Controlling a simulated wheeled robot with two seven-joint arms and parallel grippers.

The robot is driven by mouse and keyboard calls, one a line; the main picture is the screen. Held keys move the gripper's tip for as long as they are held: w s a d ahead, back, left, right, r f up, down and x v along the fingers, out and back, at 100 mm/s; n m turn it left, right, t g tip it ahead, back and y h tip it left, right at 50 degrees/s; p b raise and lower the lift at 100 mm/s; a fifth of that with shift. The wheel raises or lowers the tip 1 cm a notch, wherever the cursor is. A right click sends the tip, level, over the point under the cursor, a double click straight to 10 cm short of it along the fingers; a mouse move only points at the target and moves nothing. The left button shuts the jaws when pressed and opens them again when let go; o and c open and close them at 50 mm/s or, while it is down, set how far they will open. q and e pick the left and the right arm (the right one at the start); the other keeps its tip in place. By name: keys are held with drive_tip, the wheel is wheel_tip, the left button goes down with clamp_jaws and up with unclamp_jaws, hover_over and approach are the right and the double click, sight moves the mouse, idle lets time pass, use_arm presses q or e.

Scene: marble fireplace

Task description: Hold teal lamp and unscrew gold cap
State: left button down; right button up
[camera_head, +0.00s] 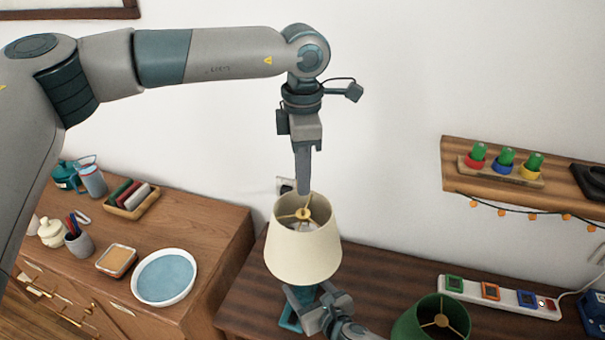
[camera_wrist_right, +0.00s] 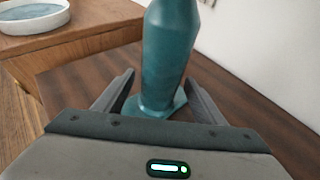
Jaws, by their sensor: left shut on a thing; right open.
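The teal lamp has a cream shade (camera_head: 303,250) and stands upright on the dark wooden top. Its teal body (camera_wrist_right: 168,58) shows in the right wrist view. My left gripper (camera_head: 303,190) points straight down at the shade's top opening and is shut; its fingers hide what they hold, which I take to be the gold cap. A gold hub with spokes (camera_head: 303,214) shows just below the fingertips. My right gripper (camera_head: 312,294) is open low by the lamp; in its wrist view the fingers (camera_wrist_right: 160,78) stand either side of the teal body, not closed on it.
A green lampshade (camera_head: 432,318) stands right of the lamp, near my right gripper. A white power strip (camera_head: 500,296) lies behind it. A wooden wall shelf (camera_head: 530,182) with coloured pieces is at right. A left cabinet holds a blue-centred dish (camera_head: 164,276) and other items.

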use_arm(q)
drive_tip(key=shift+f+b, duration=0.75)
drive_tip(key=shift+f, duration=0.05)
use_arm(e)
drive_tip(key=v, duration=1.1)
